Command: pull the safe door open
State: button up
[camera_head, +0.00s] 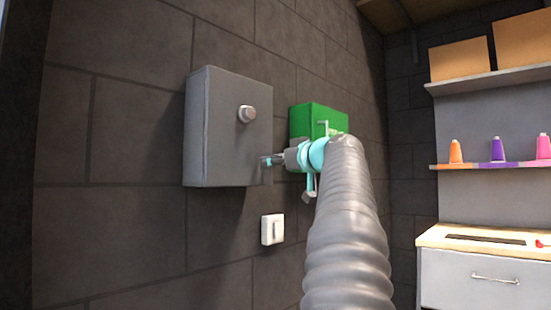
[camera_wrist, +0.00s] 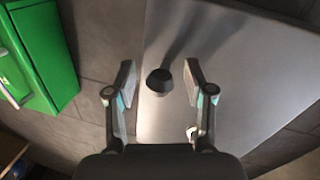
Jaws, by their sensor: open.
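A grey box with a closed front, which looks like the safe (camera_head: 215,130), is fixed to the dark wall; its front also fills much of the wrist view (camera_wrist: 245,75). A round knob (camera_head: 246,114) sticks out of its door. In the wrist view a dark knob (camera_wrist: 160,80) shows between and beyond my fingertips. My gripper (camera_head: 268,161) is open and empty near the lower right edge of the grey box; it also shows in the wrist view (camera_wrist: 158,85). I cannot tell whether a finger touches the box.
A green box (camera_head: 312,119) with a light handle hangs on the wall just right of the safe, partly behind my arm. A white switch (camera_head: 272,229) is below. Shelves with cardboard boxes (camera_head: 459,60) and coloured cones (camera_head: 498,150), and a drawer cabinet (camera_head: 470,285), stand at right.

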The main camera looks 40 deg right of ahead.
jog(key=shift+w, duration=0.15)
grip_shut()
